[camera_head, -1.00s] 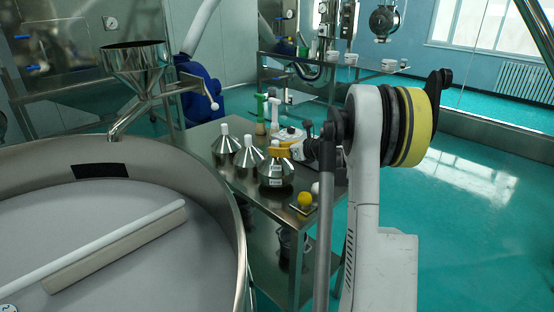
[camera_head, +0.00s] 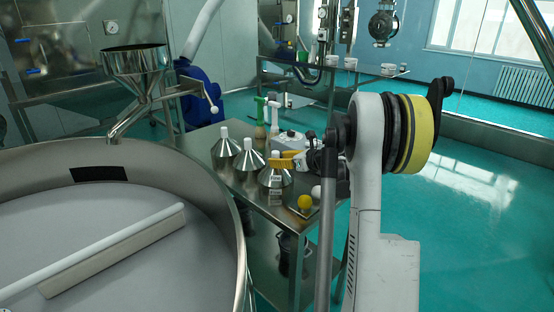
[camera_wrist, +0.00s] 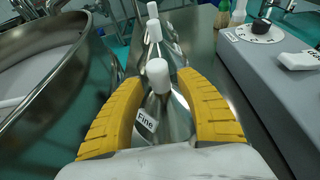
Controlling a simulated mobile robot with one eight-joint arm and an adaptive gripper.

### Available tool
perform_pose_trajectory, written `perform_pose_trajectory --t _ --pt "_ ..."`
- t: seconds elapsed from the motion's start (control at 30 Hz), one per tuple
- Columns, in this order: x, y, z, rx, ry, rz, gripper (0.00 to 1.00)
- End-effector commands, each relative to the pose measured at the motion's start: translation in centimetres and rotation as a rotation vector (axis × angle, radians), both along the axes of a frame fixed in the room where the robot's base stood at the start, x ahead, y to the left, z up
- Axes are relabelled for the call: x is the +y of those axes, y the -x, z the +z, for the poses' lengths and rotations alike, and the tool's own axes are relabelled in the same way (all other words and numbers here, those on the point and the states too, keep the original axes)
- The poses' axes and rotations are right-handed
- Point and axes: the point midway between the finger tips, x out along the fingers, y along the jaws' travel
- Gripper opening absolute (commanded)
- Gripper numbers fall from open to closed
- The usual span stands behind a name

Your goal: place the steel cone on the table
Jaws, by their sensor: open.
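A shiny steel cone (camera_head: 275,179) with a white knob and a label reading "Fine" stands upright at the near end of the steel table (camera_head: 242,187). It also shows in the wrist view (camera_wrist: 172,125), where the lower part is hidden by my gripper. My gripper (camera_head: 284,159) has yellow fingers, spread open on both sides of this cone's upper part. In the wrist view its fingers (camera_wrist: 163,82) flank the white knob with gaps visible. Two similar steel cones stand behind in a row, the middle one (camera_head: 249,162) and the far one (camera_head: 224,149).
A large round sieve (camera_head: 228,205) stands left of the table. A grey device with a dial (camera_wrist: 261,32) lies right of my gripper.

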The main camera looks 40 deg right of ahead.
Motion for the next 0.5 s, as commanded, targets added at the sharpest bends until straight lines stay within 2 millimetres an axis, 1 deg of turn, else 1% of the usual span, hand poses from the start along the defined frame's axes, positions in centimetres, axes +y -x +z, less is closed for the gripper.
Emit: perform_pose_trajectory --t 0.03,0.1,0.3,0.4,0.5 --pt "-0.1 1.0 0.6 0.000 0.000 -0.003 0.42" --pt "-0.3 2.5 1.3 0.000 0.000 -0.004 0.42" --pt "-0.6 6.7 2.8 -0.001 -0.001 -0.004 0.42" --pt "-0.7 8.2 3.4 -0.001 -0.001 -0.004 0.42" --pt "-0.7 9.2 3.7 0.000 0.000 -0.001 0.42"
